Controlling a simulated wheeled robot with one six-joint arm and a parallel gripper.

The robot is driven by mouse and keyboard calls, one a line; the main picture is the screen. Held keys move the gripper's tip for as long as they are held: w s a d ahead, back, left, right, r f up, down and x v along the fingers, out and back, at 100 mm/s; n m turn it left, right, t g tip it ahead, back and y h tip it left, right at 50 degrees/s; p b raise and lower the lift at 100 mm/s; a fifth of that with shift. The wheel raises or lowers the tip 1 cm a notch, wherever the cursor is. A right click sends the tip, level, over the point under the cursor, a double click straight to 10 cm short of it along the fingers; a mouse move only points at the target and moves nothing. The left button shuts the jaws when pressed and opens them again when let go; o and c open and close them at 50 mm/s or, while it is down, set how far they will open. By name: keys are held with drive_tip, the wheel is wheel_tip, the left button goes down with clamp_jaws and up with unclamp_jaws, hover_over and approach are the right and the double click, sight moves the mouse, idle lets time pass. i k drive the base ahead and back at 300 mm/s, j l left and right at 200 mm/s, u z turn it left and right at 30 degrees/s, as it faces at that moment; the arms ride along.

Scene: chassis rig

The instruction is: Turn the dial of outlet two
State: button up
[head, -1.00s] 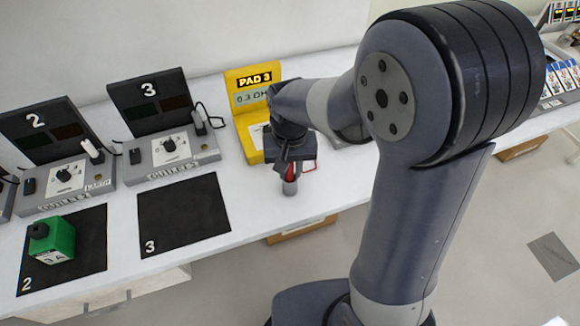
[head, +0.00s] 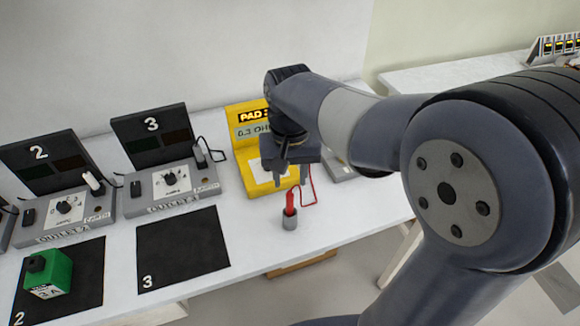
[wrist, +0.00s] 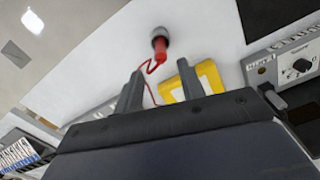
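Outlet two (head: 70,215) is a grey box with a black upright panel marked 2, at the left in the head view. Its dial (head: 64,207) is a black knob on a white plate on the box's sloped face. My gripper (head: 289,182) is well to the right of it, above the bench in front of the yellow PAD 3 meter (head: 247,150). In the wrist view my gripper's two fingers (wrist: 158,85) stand apart with nothing between them. A red probe (head: 290,205) stands in a grey holder beyond the fingertips, apart from them.
Outlet three (head: 172,185) stands between outlet two and the yellow meter. Black mats marked 2 (head: 85,262) and 3 (head: 183,246) lie in front of the outlets. A green block (head: 50,272) sits on mat 2. A red cable (head: 310,185) loops beside the probe.

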sight(63, 208)
drive_tip(key=k+j, duration=0.1)
drive_tip(key=j, duration=1.85)
drive_tip(key=k+j, duration=0.15)
drive_tip(key=j, duration=0.8)
